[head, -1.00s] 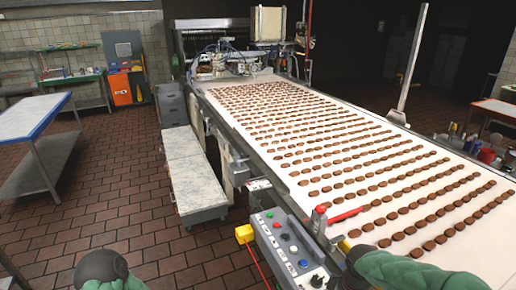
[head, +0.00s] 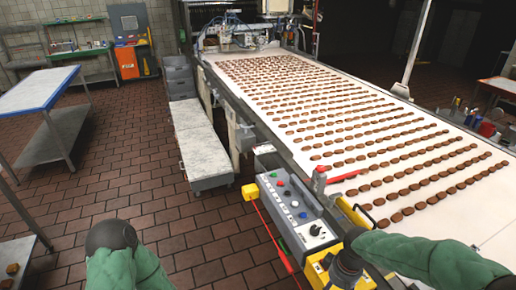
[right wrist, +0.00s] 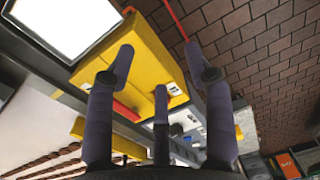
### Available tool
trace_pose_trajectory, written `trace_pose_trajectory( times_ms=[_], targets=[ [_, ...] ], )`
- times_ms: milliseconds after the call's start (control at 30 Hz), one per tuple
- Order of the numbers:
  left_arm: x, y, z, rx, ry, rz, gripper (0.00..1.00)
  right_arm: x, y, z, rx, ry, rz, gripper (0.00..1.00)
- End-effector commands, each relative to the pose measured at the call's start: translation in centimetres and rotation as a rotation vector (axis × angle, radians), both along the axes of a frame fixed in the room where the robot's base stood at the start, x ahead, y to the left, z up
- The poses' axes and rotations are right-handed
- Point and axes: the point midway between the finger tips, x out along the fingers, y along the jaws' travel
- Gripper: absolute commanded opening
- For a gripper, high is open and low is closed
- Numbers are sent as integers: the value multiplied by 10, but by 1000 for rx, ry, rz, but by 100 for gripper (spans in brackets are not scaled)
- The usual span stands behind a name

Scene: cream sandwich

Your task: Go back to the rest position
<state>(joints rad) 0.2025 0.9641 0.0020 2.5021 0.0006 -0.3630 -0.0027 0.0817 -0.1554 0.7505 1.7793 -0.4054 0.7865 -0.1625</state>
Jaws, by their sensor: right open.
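My right gripper (right wrist: 159,62) shows in the right wrist view with its dark fingers spread apart and nothing between them. Behind the fingers is a yellow machine housing (right wrist: 148,62); I cannot tell whether they touch it. In the head view my right arm (head: 425,255) comes in from the lower right over the conveyor's near end, and its dark part (head: 347,265) hangs in front of the yellow housing. Its fingers cannot be made out there. My left arm (head: 125,265) shows at the bottom left over the floor, and its gripper is not visible.
The conveyor (head: 285,130) carries rows of brown biscuits. A control box (head: 290,208) with buttons and a yellow box (head: 250,192) stand at its near left corner. A low cabinet (head: 205,145) lines its side. A blue-edged table (head: 40,92) stands left, with open brick floor between.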

Motion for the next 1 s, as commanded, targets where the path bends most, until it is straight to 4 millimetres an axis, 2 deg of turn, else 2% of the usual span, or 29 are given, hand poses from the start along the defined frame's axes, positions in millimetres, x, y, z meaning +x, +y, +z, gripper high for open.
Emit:
trace_pose_trajectory(
  times_ms=[267,467,700,1000],
  targets=[
    [-1,0,-11,0,2,-1,40,-4,27,-53,79,14,-42,53],
    [-1,0,-24,0,2,-1,40,-15,58,-113,165,30,-118,53],
    [-1,0,-40,0,2,-1,40,-38,91,-182,246,52,-247,53],
    [-1,0,-59,0,2,-1,40,-81,120,-258,290,78,-431,53]
  ],
)
